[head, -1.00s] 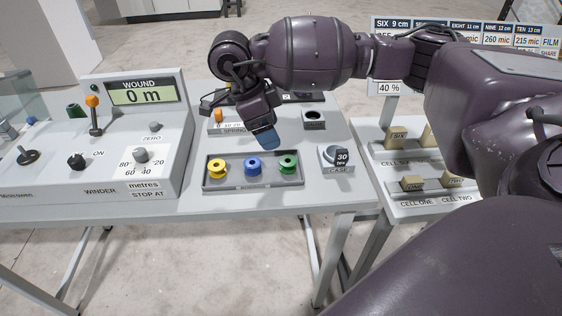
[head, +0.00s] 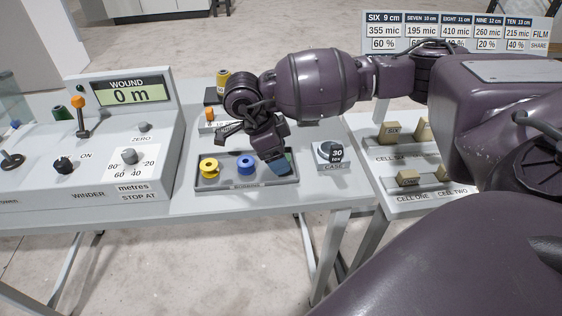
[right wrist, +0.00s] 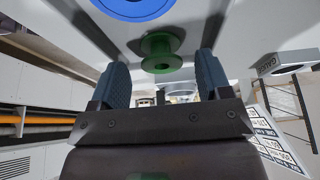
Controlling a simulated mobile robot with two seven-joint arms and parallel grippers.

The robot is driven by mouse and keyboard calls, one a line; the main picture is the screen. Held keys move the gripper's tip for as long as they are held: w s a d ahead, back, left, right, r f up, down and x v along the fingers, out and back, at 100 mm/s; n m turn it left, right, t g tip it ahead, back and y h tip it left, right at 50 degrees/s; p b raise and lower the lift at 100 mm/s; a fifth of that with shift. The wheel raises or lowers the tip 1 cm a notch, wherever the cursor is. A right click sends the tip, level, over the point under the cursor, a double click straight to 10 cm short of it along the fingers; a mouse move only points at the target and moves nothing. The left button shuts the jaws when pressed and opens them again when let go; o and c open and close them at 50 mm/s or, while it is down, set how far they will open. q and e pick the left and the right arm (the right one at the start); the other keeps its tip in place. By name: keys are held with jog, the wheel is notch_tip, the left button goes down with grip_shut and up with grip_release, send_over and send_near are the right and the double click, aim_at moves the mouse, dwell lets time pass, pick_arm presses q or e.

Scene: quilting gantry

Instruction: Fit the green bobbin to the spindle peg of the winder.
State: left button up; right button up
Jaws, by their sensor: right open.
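The green bobbin (right wrist: 162,52) stands in the bobbin tray (head: 209,186) at the tray's right end. In the head view my right gripper (head: 277,165) covers most of it. In the right wrist view the open right gripper (right wrist: 162,75) has a finger on each side of the bobbin's line, with gaps on both sides. The bobbin lies near the fingertips, and no contact shows. The winder (head: 100,180) is the grey console at left, its display reading 0 m. My left gripper is not in view.
A yellow bobbin (head: 209,168) and a blue bobbin (head: 246,165) share the tray; the blue one is next to the green one. A case with a dial (head: 330,153) stands just right of the tray. An orange-topped lever (head: 79,101) rises from the winder.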

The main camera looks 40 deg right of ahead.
jog(key=shift+s+d+f, duration=0.15)
jog(key=shift+d+f, duration=0.15)
jog(key=shift+f, duration=0.35)
jog(key=c, duration=0.9)
jog(key=shift+r, duration=0.1)
jog(key=shift+c, duration=0.2)
